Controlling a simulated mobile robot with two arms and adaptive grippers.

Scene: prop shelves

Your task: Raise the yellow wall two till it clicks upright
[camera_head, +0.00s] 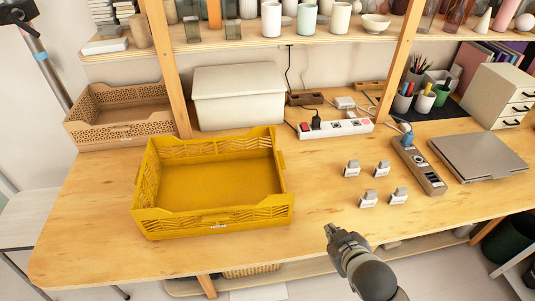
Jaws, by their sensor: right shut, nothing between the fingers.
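The yellow crate (210,222) stands on the wooden table, left of the middle. Its back, left and right walls look upright. The front wall, with a small white label, also seems to stand. I cannot tell which wall is number two. The inside looks empty. My right gripper (331,232) is shut and empty near the table's front edge, to the right of the crate's front right corner and apart from it. My left gripper is not in view.
A brown crate (122,112) and a lidded white box (238,97) stand behind. A white power strip (336,128), several small labelled blocks (368,199), a grey strip (419,167) and a laptop (478,158) lie to the right. Wooden shelf posts rise at the back.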

